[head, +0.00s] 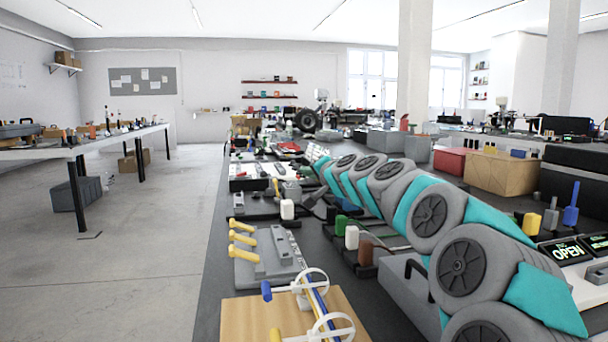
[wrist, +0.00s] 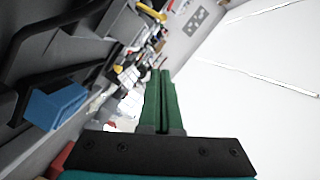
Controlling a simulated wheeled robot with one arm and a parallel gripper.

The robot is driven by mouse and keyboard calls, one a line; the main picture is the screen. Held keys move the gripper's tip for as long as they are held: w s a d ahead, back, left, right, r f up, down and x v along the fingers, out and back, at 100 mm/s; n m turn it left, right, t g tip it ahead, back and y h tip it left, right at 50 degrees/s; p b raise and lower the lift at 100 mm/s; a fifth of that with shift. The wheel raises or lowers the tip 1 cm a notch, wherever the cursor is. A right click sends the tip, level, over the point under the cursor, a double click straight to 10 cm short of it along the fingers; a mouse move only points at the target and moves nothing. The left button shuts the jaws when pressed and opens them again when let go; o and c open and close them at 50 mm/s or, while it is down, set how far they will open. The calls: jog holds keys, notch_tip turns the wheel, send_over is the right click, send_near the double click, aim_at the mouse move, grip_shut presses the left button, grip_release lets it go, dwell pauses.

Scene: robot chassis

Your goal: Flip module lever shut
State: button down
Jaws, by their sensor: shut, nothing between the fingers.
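My gripper (wrist: 160,76) shows in the wrist view with two green fingers pressed together and nothing between them. In the head view my arm reaches away over the bench, and its fingers are too small to make out. I cannot tell which lever belongs to the module. A blue block-shaped handle (wrist: 56,106) lies left of the fingers in the wrist view, apart from them.
A grey fixture with yellow knobs (head: 243,238) and a wooden board with white handwheels (head: 240,312) stand on the near bench. Green, white and brown knobs (head: 352,238) stand beside my arm.

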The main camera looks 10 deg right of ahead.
aim_at(277, 188)
jog(key=p+x, duration=0.2)
jog(key=x, duration=0.6)
jog(key=shift+w, duration=0.1)
jog(key=shift+a+f+b, duration=0.4)
jog(key=shift+a+f, duration=0.2)
jog(key=shift+a, duration=0.25)
jog(key=shift+a+f+b, duration=0.4)
jog(key=shift+a+f, duration=0.2)
jog(key=shift+a, duration=0.3)
